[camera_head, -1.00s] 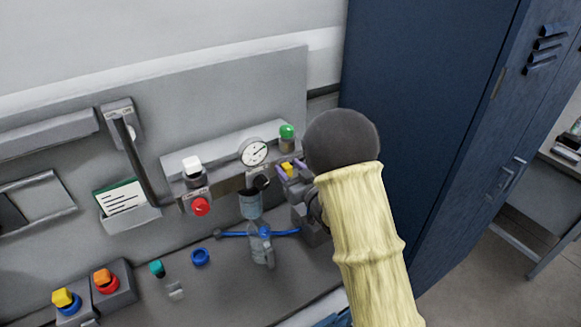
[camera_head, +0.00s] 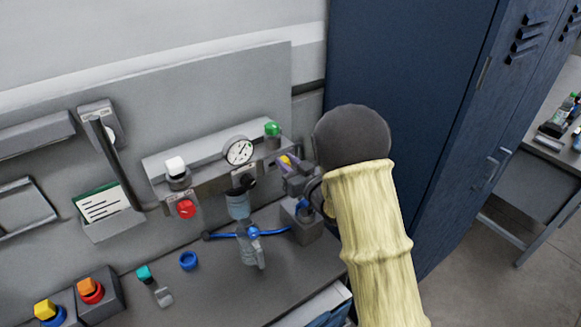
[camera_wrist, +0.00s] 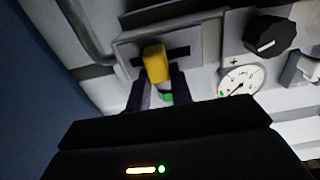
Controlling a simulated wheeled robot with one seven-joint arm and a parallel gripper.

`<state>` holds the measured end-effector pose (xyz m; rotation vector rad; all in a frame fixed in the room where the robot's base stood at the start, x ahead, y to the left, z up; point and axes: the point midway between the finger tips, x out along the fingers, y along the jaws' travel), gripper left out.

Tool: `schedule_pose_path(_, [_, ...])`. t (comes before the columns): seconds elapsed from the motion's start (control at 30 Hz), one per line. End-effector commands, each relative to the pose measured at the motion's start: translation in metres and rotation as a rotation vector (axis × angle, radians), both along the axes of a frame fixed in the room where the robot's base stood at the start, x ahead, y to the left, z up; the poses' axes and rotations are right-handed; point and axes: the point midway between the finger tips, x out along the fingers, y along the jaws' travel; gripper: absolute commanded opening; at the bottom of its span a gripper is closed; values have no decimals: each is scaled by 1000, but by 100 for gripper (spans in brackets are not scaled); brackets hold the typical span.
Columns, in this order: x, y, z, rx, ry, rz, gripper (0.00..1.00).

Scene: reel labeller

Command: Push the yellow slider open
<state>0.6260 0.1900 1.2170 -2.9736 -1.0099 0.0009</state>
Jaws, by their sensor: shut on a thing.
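The yellow slider (camera_wrist: 155,63) is a small yellow knob in a dark slot on a grey plate (camera_wrist: 128,50) in the wrist view. In the head view the slider (camera_head: 286,160) shows as a small yellow patch at the right end of the panel. My gripper (camera_wrist: 157,88) reaches up to the knob, its two dark fingers at either side of the knob's lower end. It is shut on the slider. In the head view my gripper (camera_head: 291,168) is partly hidden behind my own arm.
A round gauge (camera_head: 239,151), a green button (camera_head: 272,129), a black knob (camera_wrist: 270,36) and a red button (camera_head: 185,208) sit close by on the panel. A blue-handled valve (camera_head: 252,233) stands below. A blue locker (camera_head: 400,70) stands to the right.

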Motion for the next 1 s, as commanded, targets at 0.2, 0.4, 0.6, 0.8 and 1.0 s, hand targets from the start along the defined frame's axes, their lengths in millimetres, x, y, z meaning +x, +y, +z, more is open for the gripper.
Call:
schedule_pose_path(0.2, [3, 3, 1, 0, -3, 19, 0])
schedule_pose_path(0.4, [3, 2, 1, -2, -4, 16, 0])
schedule_pose_path(0.6, [3, 2, 1, -1, -3, 16, 44])
schedule_pose_path(0.8, [3, 3, 1, -1, -2, 18, 44])
schedule_pose_path(1.0, [-3, -2, 0, -1, -2, 17, 44])
